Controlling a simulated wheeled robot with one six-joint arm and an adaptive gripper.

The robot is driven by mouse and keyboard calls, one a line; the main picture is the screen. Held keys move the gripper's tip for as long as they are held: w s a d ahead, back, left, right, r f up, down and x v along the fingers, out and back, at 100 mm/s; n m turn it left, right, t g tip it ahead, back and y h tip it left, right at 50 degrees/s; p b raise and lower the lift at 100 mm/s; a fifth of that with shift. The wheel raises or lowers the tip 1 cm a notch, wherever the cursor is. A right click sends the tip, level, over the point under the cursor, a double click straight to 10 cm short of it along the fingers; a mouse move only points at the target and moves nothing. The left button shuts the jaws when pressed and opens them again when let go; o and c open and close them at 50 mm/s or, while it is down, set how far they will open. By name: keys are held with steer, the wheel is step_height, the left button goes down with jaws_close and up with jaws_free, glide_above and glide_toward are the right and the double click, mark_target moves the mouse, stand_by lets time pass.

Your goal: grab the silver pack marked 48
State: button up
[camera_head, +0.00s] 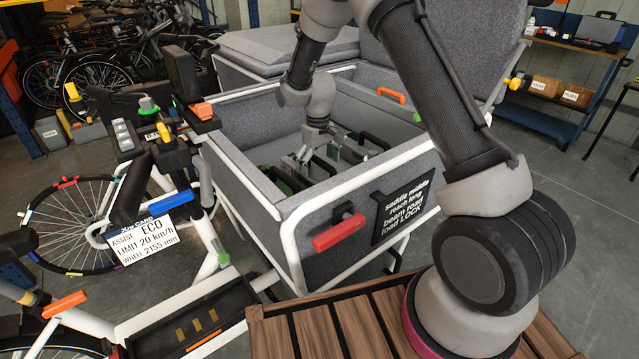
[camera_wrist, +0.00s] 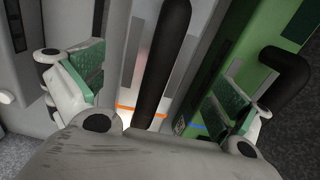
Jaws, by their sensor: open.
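My gripper (camera_head: 322,152) reaches down into the grey felt-lined cargo box (camera_head: 262,112) among several packs. In the wrist view my gripper (camera_wrist: 158,92) is open, its two green-padded fingers apart. Between them runs the black bar handle (camera_wrist: 161,62) of a silver-grey pack (camera_wrist: 140,83) with an orange stripe near its lower end. No finger visibly presses the handle. A green pack (camera_wrist: 243,45) with a black handle stands close on the right, partly behind the right finger. Another grey pack (camera_wrist: 25,30) lies at the left. I cannot read a 48 on any pack.
The box walls surround the gripper closely. A red-handled latch (camera_head: 339,232) and a dark text panel (camera_head: 403,207) are on its front. A bike with a white ECO sign (camera_head: 148,232) stands at left. A slatted wooden surface (camera_head: 345,325) is in front.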

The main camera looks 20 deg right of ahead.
mark_target(319, 174)
steer(key=f, duration=0.5)
steer(key=shift+w+d+f, duration=0.1)
steer(key=shift+d+f, duration=0.2)
steer(key=shift+f, duration=0.1)
steer(key=c, duration=2.1)
steer(key=shift+w+r, duration=0.1)
steer(key=shift+r, duration=0.05)
